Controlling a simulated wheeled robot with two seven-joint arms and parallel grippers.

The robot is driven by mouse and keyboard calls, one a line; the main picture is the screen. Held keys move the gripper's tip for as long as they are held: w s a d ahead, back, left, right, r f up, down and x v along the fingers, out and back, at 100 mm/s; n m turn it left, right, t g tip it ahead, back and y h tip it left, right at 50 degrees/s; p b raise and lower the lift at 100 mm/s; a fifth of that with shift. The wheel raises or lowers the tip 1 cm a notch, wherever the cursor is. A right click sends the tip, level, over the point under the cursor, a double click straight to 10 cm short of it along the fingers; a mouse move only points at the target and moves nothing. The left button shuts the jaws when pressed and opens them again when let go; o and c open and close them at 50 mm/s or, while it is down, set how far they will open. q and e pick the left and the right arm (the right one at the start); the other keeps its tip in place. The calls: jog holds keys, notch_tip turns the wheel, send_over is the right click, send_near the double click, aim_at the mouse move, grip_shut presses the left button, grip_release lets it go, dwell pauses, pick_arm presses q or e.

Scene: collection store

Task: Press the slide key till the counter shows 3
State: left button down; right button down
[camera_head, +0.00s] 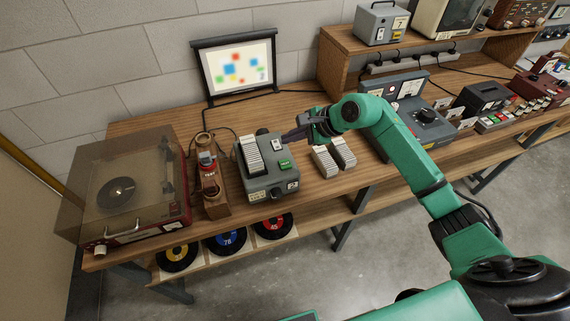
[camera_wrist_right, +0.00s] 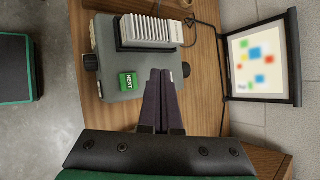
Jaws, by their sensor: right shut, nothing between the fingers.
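The grey slide projector (camera_head: 262,183) stands on the wooden bench with a row of white slides (camera_head: 252,155) on top. Its green key (camera_head: 285,164), marked NEXT, is on the top near the right front corner. The key also shows in the right wrist view (camera_wrist_right: 128,81). A small white window or label (camera_head: 292,186) is on the front; I cannot read a number there. My right gripper (camera_head: 288,137) is shut and empty, over the projector's right rear edge, apart from the key. Its fingertips (camera_wrist_right: 160,73) lie beside the key in the wrist view. My left gripper is not in view.
Two slide trays (camera_head: 333,157) stand right of the projector. A screen (camera_head: 238,66) with coloured squares stands behind. Grey equipment (camera_head: 405,115) is further right.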

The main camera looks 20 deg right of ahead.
aim_at(289, 164)
notch_tip(289, 164, down, 7)
jog(key=b, duration=0.4)
jog(key=shift+r, duration=0.1)
jog(key=shift+f, duration=0.2)
dwell(1.5)
jog(key=shift+f+b, duration=0.35)
jog(key=shift+b, duration=0.5)
jog(key=shift+f+b, duration=0.5)
jog(key=shift+b, duration=0.1)
jog(key=shift+r, duration=0.1)
dwell(0.4)
jog(key=shift+r+p, duration=0.3)
jog(key=shift+r, duration=0.5)
jog(key=shift+r+p, duration=1.2)
jog(key=shift+r, duration=1.3)
